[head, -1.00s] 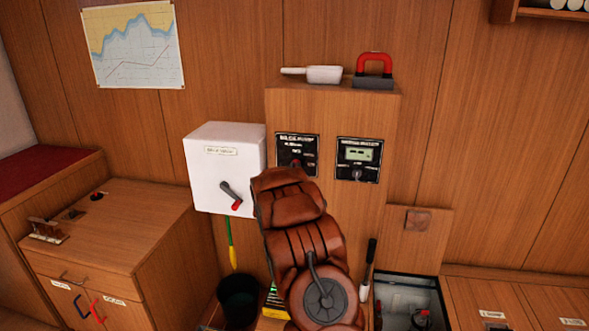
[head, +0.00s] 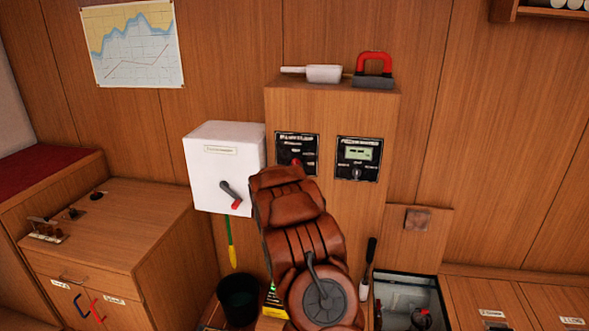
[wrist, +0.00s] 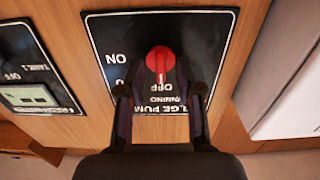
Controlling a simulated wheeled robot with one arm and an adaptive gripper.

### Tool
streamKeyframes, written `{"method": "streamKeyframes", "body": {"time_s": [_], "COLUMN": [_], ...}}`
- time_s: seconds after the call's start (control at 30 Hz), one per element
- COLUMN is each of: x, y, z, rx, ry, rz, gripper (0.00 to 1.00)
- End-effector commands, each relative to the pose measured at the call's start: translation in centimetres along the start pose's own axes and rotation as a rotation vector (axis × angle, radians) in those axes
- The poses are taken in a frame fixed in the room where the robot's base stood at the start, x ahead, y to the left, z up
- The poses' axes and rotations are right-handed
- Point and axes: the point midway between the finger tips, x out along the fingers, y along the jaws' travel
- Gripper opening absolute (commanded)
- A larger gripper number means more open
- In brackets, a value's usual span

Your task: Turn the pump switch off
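The pump switch is a round red knob (wrist: 159,60) on a black panel (wrist: 205,40) lettered in white, with part of "BILGE PUMP" readable. In the wrist view my gripper (wrist: 160,92) is open, one dark finger on each side just below the knob. The gap between the fingers looks empty, and I cannot tell whether either finger touches the knob. In the head view the red knob (head: 296,161) shows just above my brown arm, which hides the gripper and the panel's lower part.
A second panel with a green display (head: 359,153) is to the right. A white box (head: 223,150) with a red-tipped lever (head: 231,195) is on the left. A white scoop (head: 323,74) and a red-handled block (head: 374,72) lie on top of the cabinet. An open floor hatch (head: 405,295) is at lower right.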

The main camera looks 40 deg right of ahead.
Motion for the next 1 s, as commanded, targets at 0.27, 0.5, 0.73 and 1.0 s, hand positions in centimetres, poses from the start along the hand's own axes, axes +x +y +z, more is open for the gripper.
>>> {"method": "streamKeyframes", "body": {"time_s": [0.27,0.5,0.73,1.0], "x": [-3.4,-6.7,-9.5,-11.0], "y": [-0.1,-0.1,-0.1,0.0], "z": [0.0,0.0,0.1,0.0], "rx": [0.000,-0.001,-0.002,0.000], "ry": [-0.003,-0.004,-0.004,-0.003], "rz": [-0.003,-0.003,-0.002,-0.002], "gripper": [0.35,0.35,0.35,0.35]}}
